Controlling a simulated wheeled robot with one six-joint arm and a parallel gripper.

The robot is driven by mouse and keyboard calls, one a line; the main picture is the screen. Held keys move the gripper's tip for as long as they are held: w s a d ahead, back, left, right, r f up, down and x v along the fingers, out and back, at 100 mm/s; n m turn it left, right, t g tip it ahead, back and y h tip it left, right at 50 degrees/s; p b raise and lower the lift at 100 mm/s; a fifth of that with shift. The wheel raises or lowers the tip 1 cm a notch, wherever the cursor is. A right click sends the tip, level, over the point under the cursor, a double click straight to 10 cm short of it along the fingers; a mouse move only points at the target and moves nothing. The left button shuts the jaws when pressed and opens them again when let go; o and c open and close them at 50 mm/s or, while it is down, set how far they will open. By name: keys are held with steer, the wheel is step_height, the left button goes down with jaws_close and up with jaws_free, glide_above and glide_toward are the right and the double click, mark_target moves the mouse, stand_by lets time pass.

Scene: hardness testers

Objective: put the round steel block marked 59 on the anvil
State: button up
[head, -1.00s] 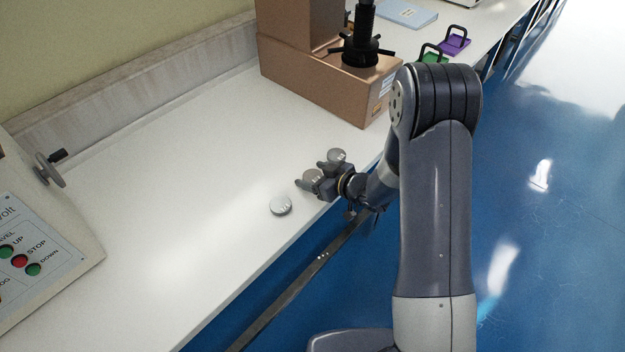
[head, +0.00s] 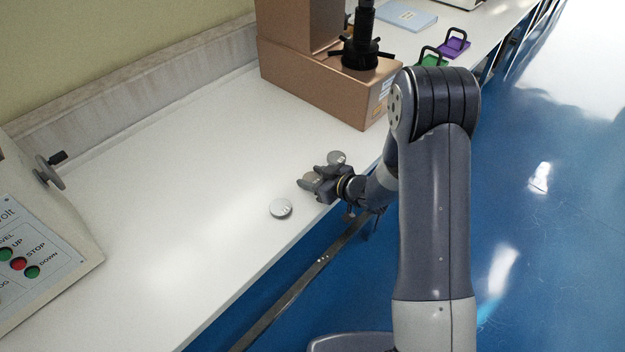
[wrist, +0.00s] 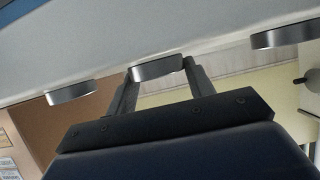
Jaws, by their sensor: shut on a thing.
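Three round steel blocks are in view; I cannot read a number on any of them. My gripper (head: 311,184) is shut on the middle block (head: 313,177), partly hidden by the fingers. The wrist view shows this block (wrist: 157,68) between the two fingertips, level with the others, at or very near the bench top. A second block (head: 281,208) lies to the left and nearer. A third block (head: 337,158) lies just beyond my gripper. A copper-brown tester (head: 325,92) stands farther back, with a black handled screw (head: 360,55); its anvil top is not clearly seen.
The white bench (head: 180,200) is clear at the left and middle. A beige tester with buttons (head: 45,235) stands at the near left. Beyond the brown tester are a green item (head: 432,60), a purple item (head: 453,47) and a pale blue book (head: 406,15).

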mark_target(314, 179)
steer(key=shift+r, duration=0.1)
step_height(314, 179, up, 5)
steer(key=p, duration=0.4)
